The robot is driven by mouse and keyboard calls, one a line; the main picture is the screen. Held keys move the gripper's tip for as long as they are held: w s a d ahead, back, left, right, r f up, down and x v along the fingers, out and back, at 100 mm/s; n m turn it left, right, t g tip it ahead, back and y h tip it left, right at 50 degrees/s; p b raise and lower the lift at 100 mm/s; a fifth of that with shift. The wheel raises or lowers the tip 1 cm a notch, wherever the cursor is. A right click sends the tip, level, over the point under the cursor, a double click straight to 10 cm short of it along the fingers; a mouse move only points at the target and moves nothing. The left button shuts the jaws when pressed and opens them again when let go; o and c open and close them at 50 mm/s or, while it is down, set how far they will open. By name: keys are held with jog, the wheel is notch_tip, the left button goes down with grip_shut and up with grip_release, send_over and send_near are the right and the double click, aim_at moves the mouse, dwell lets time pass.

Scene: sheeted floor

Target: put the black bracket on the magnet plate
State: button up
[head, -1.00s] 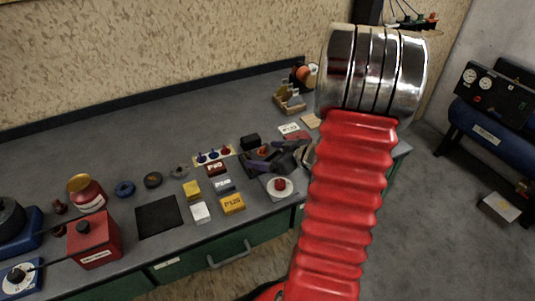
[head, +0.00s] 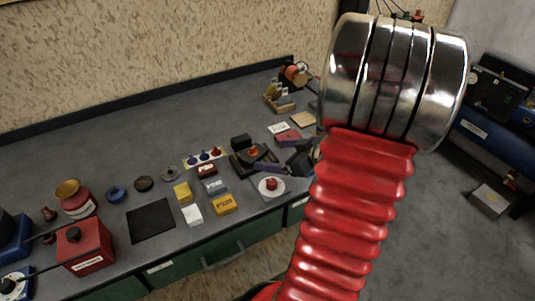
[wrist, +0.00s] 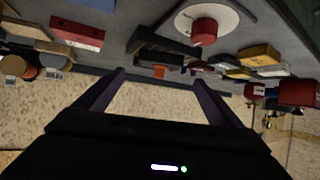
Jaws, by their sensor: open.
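A black angled piece, which looks like the black bracket (wrist: 163,46), lies on the bench; in the wrist view it is ahead of my fingers, beside a white disc with a red knob. A flat black square, possibly the magnet plate (head: 151,221), lies bare near the bench's front edge; I cannot tell for sure. My gripper (head: 266,158) is open and empty, low over the bench at the bracket's right. Its two fingers (wrist: 161,78) are spread apart in the wrist view.
The white disc with a red knob (head: 271,186) lies close to my gripper. Yellow, white and red small boxes (head: 224,204) stand between it and the black square. A red box (head: 85,249) is at left. Free bench (head: 130,150) lies behind.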

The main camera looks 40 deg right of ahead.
jog(key=v, duration=0.3)
jog(key=shift+s+r, duration=0.1)
jog(key=shift+s, duration=0.1)
jog(key=shift+w, duration=0.1)
dwell(0.6)
jog(key=w+r+h, duration=0.5)
jog(key=w+r, duration=0.3)
jog(key=a+r+m+g+h, duration=0.2)
jog(key=a+r+h, duration=0.1)
jog(key=a+r, duration=0.2)
jog(key=s+a+g+y, duration=0.1)
jog(key=s+a, duration=0.3)
jog(key=a, duration=0.5)
jog(key=s+a+f+g+y, duration=0.1)
jog(key=s+a+g+y, duration=0.1)
jog(key=a, duration=0.7)
jog(key=s+a+f+g+y, duration=0.1)
jog(key=s+a+y, duration=0.2)
jog(key=s+a, duration=0.4)
jog(key=a, duration=0.2)
jog(key=shift+a+n+g+y, duration=0.3)
jog(key=shift+a+n+y, duration=0.05)
jog(key=shift+n+y, duration=0.05)
